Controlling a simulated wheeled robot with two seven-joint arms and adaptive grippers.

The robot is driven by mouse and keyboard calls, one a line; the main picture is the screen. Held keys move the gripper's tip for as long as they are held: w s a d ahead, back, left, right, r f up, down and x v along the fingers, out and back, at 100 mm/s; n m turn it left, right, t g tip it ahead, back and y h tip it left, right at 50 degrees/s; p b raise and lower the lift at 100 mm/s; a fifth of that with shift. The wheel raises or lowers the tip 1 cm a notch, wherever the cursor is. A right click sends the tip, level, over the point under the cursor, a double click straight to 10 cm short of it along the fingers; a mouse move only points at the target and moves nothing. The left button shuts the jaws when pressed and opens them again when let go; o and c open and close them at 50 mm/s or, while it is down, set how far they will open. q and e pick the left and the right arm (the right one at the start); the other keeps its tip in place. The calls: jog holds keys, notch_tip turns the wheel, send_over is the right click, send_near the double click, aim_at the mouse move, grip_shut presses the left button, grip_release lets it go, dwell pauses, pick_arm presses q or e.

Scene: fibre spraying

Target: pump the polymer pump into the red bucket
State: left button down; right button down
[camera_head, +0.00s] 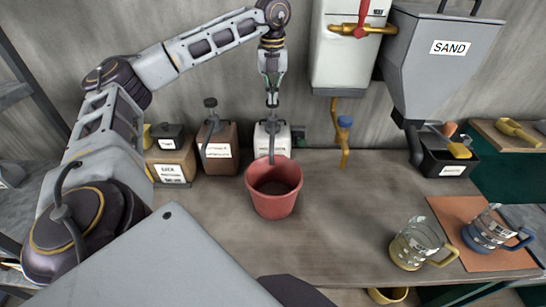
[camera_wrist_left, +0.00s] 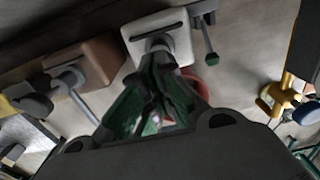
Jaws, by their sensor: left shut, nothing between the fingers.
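The red bucket (camera_head: 273,199) stands on the table below the white pump bottle, and a part of its rim shows in the left wrist view (camera_wrist_left: 196,84). The white pump bottle (camera_head: 264,141) stands against the wall behind the bucket, its label too small to read surely; it also shows in the left wrist view (camera_wrist_left: 150,32). My left gripper (camera_head: 272,98) is shut and empty, pointing down right over this bottle's pump top. In the left wrist view its green-padded fingers (camera_wrist_left: 150,108) meet in front of the pump. I cannot tell whether they touch it. My right gripper is not in view.
A white tank with a yellow tap (camera_head: 344,160) and the grey sand hopper (camera_head: 440,70) hang at the right. Two jugs (camera_head: 415,243) (camera_head: 490,230) stand front right. The middle table is clear.

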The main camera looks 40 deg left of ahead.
pick_arm(q)
jog(key=shift+f+b, duration=0.8)
jog(key=shift+f, duration=0.7)
jog(key=shift+r, duration=0.2)
jog(key=shift+r+p, duration=1.95)
jog(key=shift+r, duration=0.45)
jog(key=shift+f+b, duration=1.45)
jog(key=shift+f, duration=1.15)
jog(key=shift+r, duration=0.2)
jog(key=shift+r+p, duration=2)
jog(key=shift+r, duration=0.4)
